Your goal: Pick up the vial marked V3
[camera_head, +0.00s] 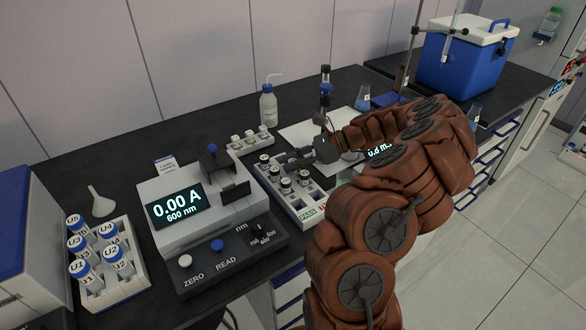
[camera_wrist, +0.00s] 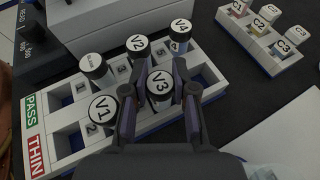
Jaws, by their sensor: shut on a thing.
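In the head view my gripper (camera_head: 296,160) is at the rack (camera_head: 318,202), and V3 is hard to make out there.
A vial marked BLANK (camera_wrist: 92,63) stands in the same rack. A small rack with C vials (camera_wrist: 262,52) is nearby. The photometer (camera_head: 205,205) stands left of the rack, and a rack of U vials (camera_head: 125,280) farther left. A wash bottle (camera_head: 268,105) is behind.

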